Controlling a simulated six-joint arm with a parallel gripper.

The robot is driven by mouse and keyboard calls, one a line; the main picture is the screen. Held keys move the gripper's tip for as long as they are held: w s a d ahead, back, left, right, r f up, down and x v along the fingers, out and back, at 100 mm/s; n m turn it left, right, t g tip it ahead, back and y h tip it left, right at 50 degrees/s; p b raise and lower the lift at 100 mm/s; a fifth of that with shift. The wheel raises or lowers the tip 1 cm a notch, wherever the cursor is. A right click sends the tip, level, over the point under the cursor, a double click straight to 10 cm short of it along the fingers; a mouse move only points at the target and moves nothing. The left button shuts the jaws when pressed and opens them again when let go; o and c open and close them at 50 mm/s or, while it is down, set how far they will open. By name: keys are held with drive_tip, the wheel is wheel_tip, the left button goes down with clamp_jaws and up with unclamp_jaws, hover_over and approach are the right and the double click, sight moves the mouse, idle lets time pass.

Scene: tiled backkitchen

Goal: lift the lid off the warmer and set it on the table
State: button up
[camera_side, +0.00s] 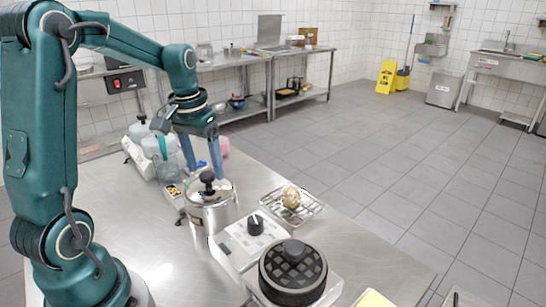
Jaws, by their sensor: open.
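The warmer, a round steel pot (211,213), stands on the steel table (150,245) near the middle of the side view. Its lid (208,189) sits on top, with a black knob (207,177) in the centre. My gripper (204,170) points down, with two blue fingers above and behind the lid in the picture. The fingers are apart and hold nothing that I can see. The knob is close to the fingers in the picture, but I cannot tell whether it is between them. The far side of the pot is hidden.
A white appliance with a black dial (255,225) and a dark round grille plate (292,270) stand right of the pot. Clear jugs (160,150) stand behind-left. The table's front left is bare.

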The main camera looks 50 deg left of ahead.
sight(208, 183)
drive_tip(key=shift+w+f, duration=0.15)
drive_tip(key=shift+f, duration=1.3)
clamp_jaws()
drive_tip(key=shift+r, duration=0.1)
